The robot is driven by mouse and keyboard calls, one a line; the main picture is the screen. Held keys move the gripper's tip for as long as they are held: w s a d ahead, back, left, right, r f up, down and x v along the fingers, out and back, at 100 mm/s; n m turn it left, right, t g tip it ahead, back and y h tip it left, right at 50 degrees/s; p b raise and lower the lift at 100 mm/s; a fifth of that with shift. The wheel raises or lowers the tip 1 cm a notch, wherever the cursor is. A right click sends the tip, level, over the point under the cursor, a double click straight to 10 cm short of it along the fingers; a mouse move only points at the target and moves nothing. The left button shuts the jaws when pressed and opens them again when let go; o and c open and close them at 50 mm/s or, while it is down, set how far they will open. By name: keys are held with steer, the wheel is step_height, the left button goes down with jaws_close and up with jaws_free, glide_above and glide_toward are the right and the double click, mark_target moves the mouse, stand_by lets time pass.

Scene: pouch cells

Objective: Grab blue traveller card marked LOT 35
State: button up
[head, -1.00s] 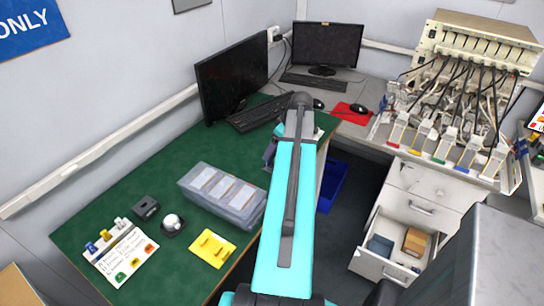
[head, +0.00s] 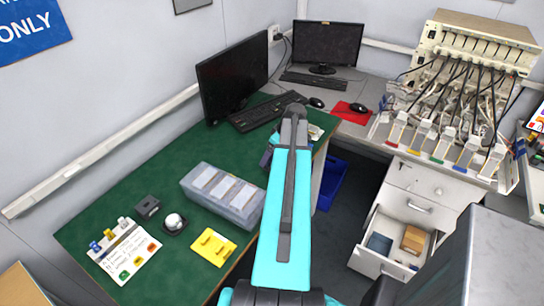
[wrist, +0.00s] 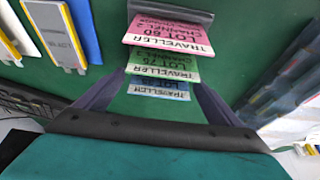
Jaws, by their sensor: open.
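In the wrist view, a blue traveller card (wrist: 160,91) stands lowest in a row of cards. Only its top strip reading TRAVELLER shows clearly; its lot number is not readable. Behind it are a green card (wrist: 163,68) marked LOT 75 and a pink card (wrist: 170,30) marked LOT 60, in a dark holder (wrist: 172,10). My gripper (wrist: 160,82) is open, its two dark fingers to the left and right of the blue card with gaps between. In the head view my arm mostly hides the gripper and cards.
Pouch cells (wrist: 55,35) lie at the upper left of the wrist view. An open drawer (head: 385,262) is at right.

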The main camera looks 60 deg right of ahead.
steer(key=c, duration=1.1)
steer(key=shift+r, duration=0.15)
steer(key=shift+r+b, duration=1.45)
steer(key=shift+r, duration=3.4)
